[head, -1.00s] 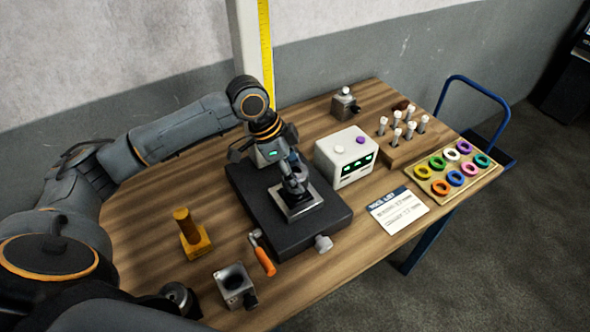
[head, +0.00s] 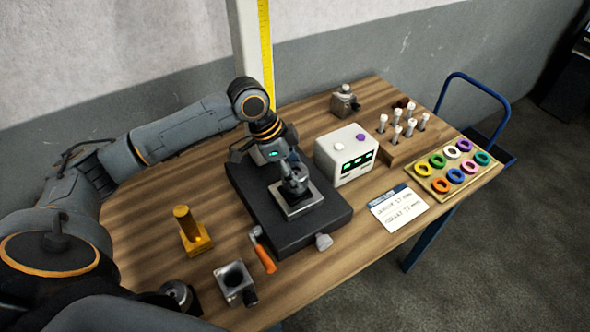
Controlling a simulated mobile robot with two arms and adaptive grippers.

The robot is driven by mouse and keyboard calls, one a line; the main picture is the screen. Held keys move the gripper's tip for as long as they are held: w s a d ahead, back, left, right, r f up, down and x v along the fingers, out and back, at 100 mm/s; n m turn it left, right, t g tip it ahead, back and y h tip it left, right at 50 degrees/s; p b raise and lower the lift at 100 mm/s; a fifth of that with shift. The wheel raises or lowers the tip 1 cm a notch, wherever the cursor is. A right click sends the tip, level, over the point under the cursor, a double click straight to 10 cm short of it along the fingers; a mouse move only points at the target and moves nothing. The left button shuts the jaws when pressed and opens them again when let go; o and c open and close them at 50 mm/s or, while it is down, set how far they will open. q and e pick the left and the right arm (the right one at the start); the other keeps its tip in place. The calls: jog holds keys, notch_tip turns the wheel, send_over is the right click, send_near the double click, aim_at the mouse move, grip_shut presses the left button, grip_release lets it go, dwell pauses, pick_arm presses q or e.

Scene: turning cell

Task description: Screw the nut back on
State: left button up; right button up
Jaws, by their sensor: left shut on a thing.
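My left gripper (head: 296,184) reaches in from the left and points down over a square metal plate (head: 287,211) on a black base block (head: 262,208). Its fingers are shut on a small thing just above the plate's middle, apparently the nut. The fingers hide most of it, so I cannot make out its thread or whether it sits level. My right gripper is not in the head view.
A white box with a green display (head: 346,156) stands close right of the gripper. A ring tray (head: 424,186) is at the right.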

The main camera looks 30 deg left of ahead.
pick_arm(q)
jog(key=shift+f, duration=0.1)
jog(key=o, duration=1.3)
jog(key=shift+o, duration=0.2)
jog(key=v, duration=1.2)
